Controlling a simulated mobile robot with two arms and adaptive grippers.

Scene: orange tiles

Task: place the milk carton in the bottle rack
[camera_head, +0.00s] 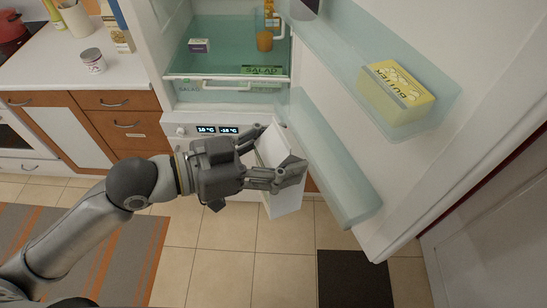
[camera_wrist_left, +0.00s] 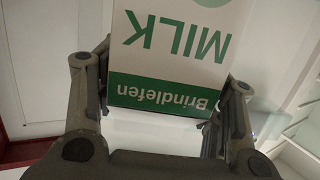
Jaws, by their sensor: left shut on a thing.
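The milk carton (camera_head: 284,203) is white and hangs in front of the open fridge, a little tilted. The bottle rack (camera_head: 335,170) appears to be the long, pale-green, empty lower bin on the inside of the fridge door, just right of the carton. My right gripper is not in view.
The upper door shelf (camera_head: 440,85) holds a yellow butter pack (camera_head: 397,92). Fridge shelves (camera_head: 225,60) hold a small purple box (camera_head: 199,45) and an orange cup-like item (camera_head: 264,41). A counter (camera_head: 60,62) with a tin (camera_head: 93,61) stands left. A dark mat (camera_head: 354,279) lies below the door.

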